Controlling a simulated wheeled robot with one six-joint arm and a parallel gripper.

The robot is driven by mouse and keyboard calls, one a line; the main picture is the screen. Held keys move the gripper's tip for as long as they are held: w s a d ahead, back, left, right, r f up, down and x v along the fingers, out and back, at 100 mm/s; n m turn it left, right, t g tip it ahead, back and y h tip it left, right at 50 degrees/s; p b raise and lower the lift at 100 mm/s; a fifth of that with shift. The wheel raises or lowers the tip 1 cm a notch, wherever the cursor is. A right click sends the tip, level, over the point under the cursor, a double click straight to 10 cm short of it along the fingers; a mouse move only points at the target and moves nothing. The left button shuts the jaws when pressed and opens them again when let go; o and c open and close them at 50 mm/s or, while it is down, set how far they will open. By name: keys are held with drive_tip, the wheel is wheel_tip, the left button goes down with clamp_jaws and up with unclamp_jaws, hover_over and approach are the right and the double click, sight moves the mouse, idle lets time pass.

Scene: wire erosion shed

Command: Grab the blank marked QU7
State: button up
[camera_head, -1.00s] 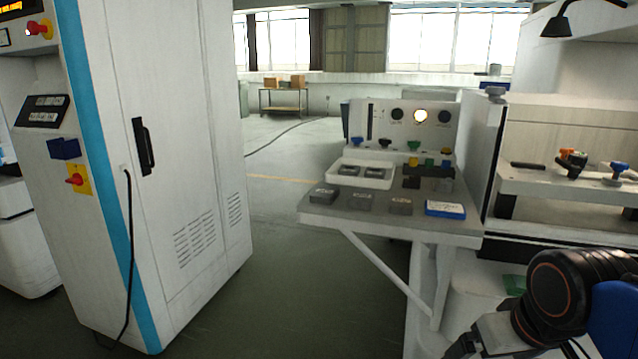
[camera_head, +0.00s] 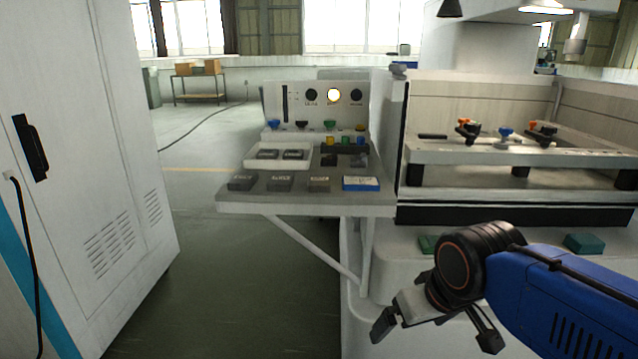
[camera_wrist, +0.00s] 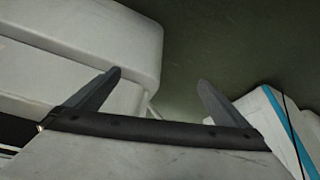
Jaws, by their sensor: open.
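Three dark grey marked blanks lie in a row along the front of a grey shelf (camera_head: 230,202): a left one (camera_head: 242,182), a middle one (camera_head: 280,183) and a right one (camera_head: 319,184). Their markings are too small to read, so I cannot tell which is QU7. Two more dark pieces lie in a white tray (camera_head: 250,160) behind them. My gripper (camera_head: 437,338) is open and empty, low in front of the machine, below and right of the shelf. In the wrist view its two fingers (camera_wrist: 160,92) stand apart with nothing between them.
A blue and white box (camera_head: 361,184) lies right of the blanks. A dark holder with coloured pieces (camera_head: 345,141) stands behind it. A tall white cabinet (camera_head: 85,130) stands left. The machine's work table (camera_head: 490,153) with clamps is right. Floor between cabinet and shelf is clear.

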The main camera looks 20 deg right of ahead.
idle(0.3)
drive_tip(key=c, duration=0.4)
drive_tip(key=w+a+r+n+g, duration=0.1)
drive_tip(key=w+r+n, duration=0.2)
drive_tip(key=w+r, duration=0.4)
drive_tip(key=w+a+r+n+g, duration=0.1)
drive_tip(key=w+a+r+n, duration=0.1)
drive_tip(key=w+r, duration=0.6)
wheel_tip(320, 180, up, 7)
drive_tip(key=shift+w+f+n, duration=0.1)
drive_tip(key=shift+w+n, duration=0.05)
drive_tip(key=shift+n, duration=0.75)
wheel_tip(320, 180, up, 15)
drive_tip(key=n+g, duration=0.3)
drive_tip(key=n, duration=0.5)
hover_over(320, 179)
wheel_tip(320, 179, down, 17)
drive_tip(key=shift+w+f, duration=0.1)
drive_tip(key=shift+w, duration=0.05)
